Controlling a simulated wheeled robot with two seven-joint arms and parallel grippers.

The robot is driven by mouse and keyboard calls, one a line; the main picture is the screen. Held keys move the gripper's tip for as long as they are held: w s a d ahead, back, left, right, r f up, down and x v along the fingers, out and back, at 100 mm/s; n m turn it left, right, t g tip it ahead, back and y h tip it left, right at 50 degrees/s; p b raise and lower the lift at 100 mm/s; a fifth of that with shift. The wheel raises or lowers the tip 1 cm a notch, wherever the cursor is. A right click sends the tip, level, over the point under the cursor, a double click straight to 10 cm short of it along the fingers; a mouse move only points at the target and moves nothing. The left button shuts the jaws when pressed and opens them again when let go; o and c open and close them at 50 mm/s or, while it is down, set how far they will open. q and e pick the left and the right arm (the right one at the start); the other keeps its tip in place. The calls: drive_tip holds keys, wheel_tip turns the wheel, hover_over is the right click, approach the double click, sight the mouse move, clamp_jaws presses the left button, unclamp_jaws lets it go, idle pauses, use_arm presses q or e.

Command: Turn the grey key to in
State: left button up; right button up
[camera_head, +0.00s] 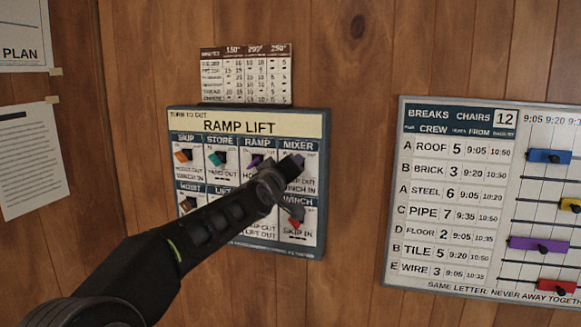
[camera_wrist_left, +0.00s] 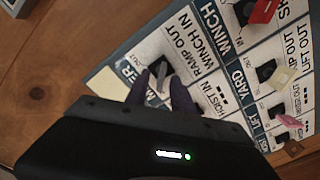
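The grey key (camera_wrist_left: 161,76) sits in a dark round lock under the MIXER heading of the RAMP LIFT board (camera_head: 250,124). In the left wrist view it stands between the two dark fingers of my left gripper (camera_wrist_left: 160,92), with a gap visible, so the gripper looks open around it. In the head view my left gripper (camera_head: 292,166) reaches over the MIXER square and mostly hides the key. The label below the lock reads RAMP OUT, WINCH IN. My right gripper is not in view.
Other keys on the board are orange (camera_head: 183,155), teal (camera_head: 218,158), purple (camera_head: 256,160), red (camera_head: 295,223), yellow (camera_wrist_left: 283,77) and pink (camera_wrist_left: 289,122). My left arm covers the board's lower middle.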

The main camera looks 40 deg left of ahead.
use_arm(q)
drive_tip(key=shift+s, duration=0.1)
drive_tip(key=p+v, duration=0.1)
drive_tip(key=v, duration=0.6)
drive_tip(key=shift+s+d, duration=0.15)
drive_tip(key=shift+s, duration=0.15)
